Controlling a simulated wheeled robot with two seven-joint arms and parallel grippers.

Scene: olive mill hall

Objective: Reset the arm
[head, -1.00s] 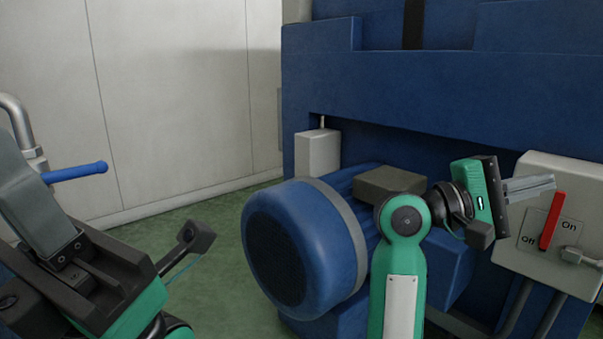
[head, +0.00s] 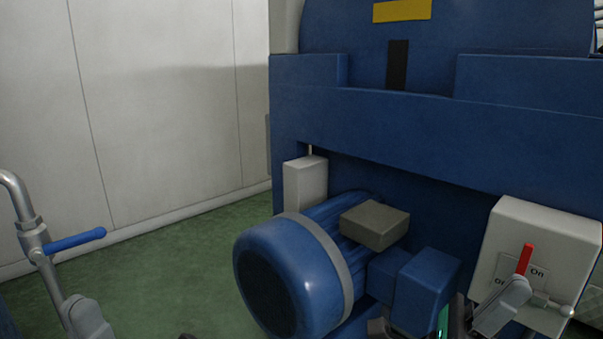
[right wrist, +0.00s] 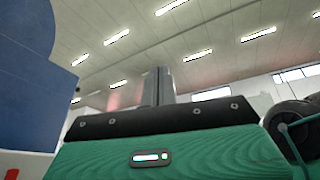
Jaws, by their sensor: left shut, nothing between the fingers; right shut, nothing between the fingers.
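My right gripper (head: 514,291) is low at the right in the head view, its grey fingers shut and empty. The fingers overlap the lower part of the switch box in the picture; contact cannot be told. In the right wrist view the shut fingers (right wrist: 158,86) point up towards the ceiling. Most of both arms is out of view.
A pale switch box (head: 565,235) with a red lever (head: 524,258) and On/Off label is at the right. A blue motor (head: 300,270) stands before the blue machine (head: 420,120). A pipe (head: 28,225) with a blue valve handle (head: 75,240) is at the left.

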